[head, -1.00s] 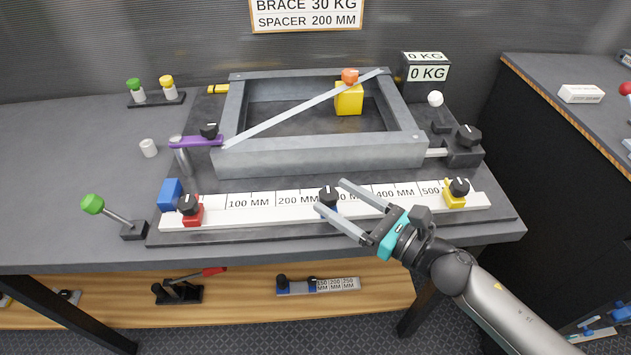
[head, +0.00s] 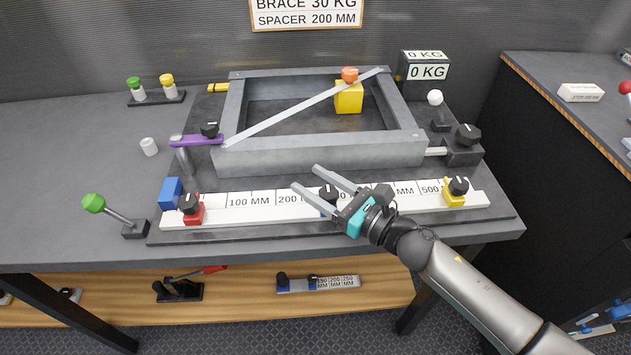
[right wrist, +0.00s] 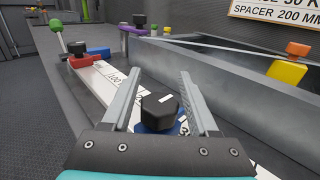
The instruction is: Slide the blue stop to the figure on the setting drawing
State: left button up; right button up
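The blue stop (head: 326,210) with its black knob (head: 328,191) sits on the white scale rail (head: 262,210), right of the 200 MM mark. My right gripper (head: 307,178) is open, with one finger on each side of the knob. In the right wrist view the knob (right wrist: 158,110) stands between the open fingers (right wrist: 160,76), with a gap showing on each side; the blue base (right wrist: 178,128) is partly hidden. The setting drawing (head: 306,14) on the wall reads BRACE 30 KG and SPACER 200 MM. My left gripper is not in view.
A red stop (head: 193,212) stands at the rail's left end and a yellow stop (head: 455,194) at its right end. A grey frame (head: 320,156) lies behind the rail. A green-knobbed lever (head: 94,204) stands at the left. The rail between red and blue stops is clear.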

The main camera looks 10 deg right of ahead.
grip_shut()
dwell(1.1)
